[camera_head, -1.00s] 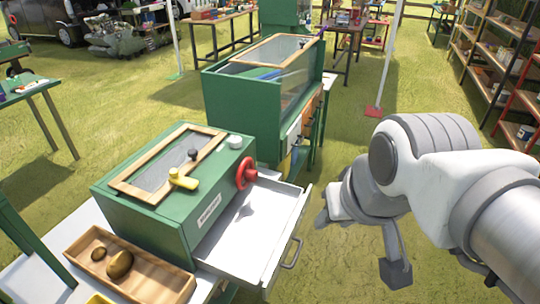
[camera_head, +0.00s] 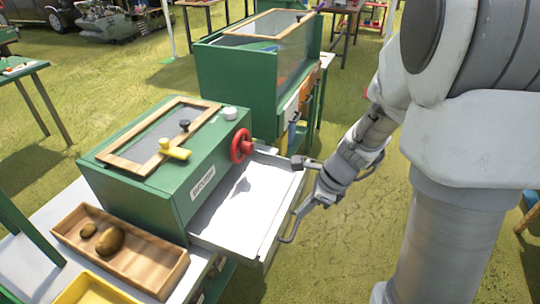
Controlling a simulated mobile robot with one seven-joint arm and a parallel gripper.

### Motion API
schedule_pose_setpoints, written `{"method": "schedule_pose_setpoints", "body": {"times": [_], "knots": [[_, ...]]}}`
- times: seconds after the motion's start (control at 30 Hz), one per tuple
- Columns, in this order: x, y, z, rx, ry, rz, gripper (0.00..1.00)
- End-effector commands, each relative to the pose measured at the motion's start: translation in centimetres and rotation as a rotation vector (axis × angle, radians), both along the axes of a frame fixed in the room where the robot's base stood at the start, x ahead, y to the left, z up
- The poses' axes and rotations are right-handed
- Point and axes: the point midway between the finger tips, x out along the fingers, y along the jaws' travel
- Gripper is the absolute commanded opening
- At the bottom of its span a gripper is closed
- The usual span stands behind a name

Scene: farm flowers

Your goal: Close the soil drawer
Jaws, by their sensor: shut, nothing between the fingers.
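The soil drawer (camera_head: 235,215) is a shallow white tray. It sticks out from the front right of a green box (camera_head: 150,175) with a label and a red wheel. The drawer is open and looks empty. Its grey bar handle (camera_head: 290,238) is on the outer front. My gripper (camera_head: 321,198) is shut and empty at the drawer's outer front edge, close to the upper end of the handle. I cannot tell whether it touches the drawer or handle.
A wooden tray (camera_head: 160,275) with two brown lumps stands left of the drawer, with a yellow container (camera_head: 92,291) in front. A larger green bin (camera_head: 240,85) stands behind the box. Open grass lies right of the drawer.

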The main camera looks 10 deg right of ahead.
Motion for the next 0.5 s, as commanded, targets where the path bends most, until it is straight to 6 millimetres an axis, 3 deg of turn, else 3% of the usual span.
{"method": "schedule_pose_setpoints", "body": {"times": [0.03, 0.23, 0.5], "knots": [[0.1, -0.3, -1.1, 0.009, 0.023, -0.045, 0.0], [0.5, -0.5, -2.8, 0.024, 0.054, -0.126, 0.0], [1.2, 0.9, -7.0, 0.024, 0.057, -0.121, 0.0]]}}
